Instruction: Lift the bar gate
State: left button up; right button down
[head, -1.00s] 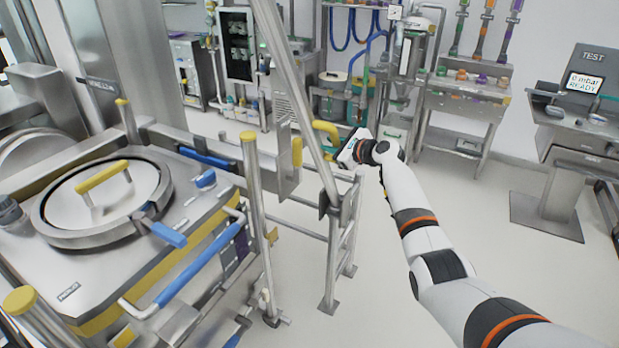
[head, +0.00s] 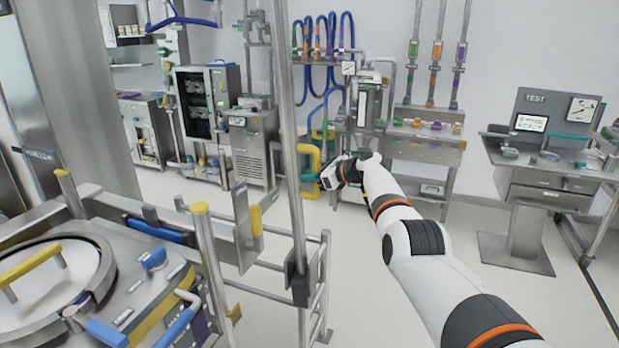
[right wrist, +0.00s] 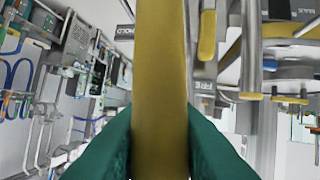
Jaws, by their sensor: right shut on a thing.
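The bar gate (head: 288,120) is a long grey metal bar. It stands almost upright in the head view, its lower end in a dark bracket on a railed metal frame (head: 322,275). A yellow handle (head: 307,163) is beside the bar. My right gripper (head: 324,178) is at this handle, reached from the right. In the right wrist view the green fingers of my right gripper (right wrist: 160,135) are shut on the yellow handle (right wrist: 160,60), one on each side. The bar's top end is outside the head view. My left gripper is not in view.
A steel vessel with a round lid (head: 45,285) and yellow-capped posts (head: 205,250) stand at left. Cabinets and a hose rack (head: 322,52) line the back wall. A test console (head: 535,175) stands at right. The floor between is clear.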

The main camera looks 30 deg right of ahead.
jog(key=shift+d+f, duration=0.1)
jog(key=shift+f, duration=0.1)
dwell(0.3)
jog(key=c, duration=1.3)
grip_release()
jog(key=shift+w, duration=0.1)
jog(key=shift+o, duration=0.2)
jog(key=shift+r, duration=0.15)
jog(key=shift+s+d+r+p, duration=0.1)
jog(key=shift+s+p, duration=0.1)
jog(key=shift+p, duration=0.1)
jog(key=shift+p+v, duration=1)
jog(key=b+v, duration=0.1)
jog(key=v, duration=0.8)
jog(key=shift+s+d, duration=0.15)
jog(key=shift+s, duration=0.1)
